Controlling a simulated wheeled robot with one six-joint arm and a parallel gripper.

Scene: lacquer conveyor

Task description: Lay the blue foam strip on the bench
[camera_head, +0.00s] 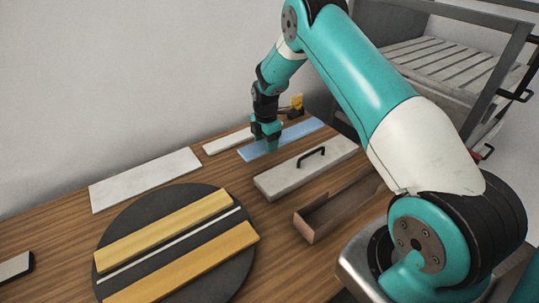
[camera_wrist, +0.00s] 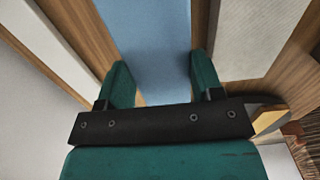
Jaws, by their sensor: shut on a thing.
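The blue foam strip (camera_head: 300,131) is long, flat and light blue, near the back of the wooden bench (camera_head: 55,228). My gripper (camera_head: 267,146) points down over the strip's near-left part, its fingers astride the strip. In the wrist view, the strip (camera_wrist: 148,45) runs between the two green fingers (camera_wrist: 158,75), which close on its long edges. The strip looks level and low at the bench top; I cannot tell whether it touches it. My gripper hides part of the strip.
A grey-white board (camera_head: 145,179) and a narrow white strip (camera_head: 228,140) lie behind. A grey slab with a black handle (camera_head: 306,170) and a brown tray (camera_head: 312,221) are nearer. A dark disc (camera_head: 222,272) bears yellow bars (camera_head: 165,230). A yellow-black item (camera_head: 296,106) stands behind.

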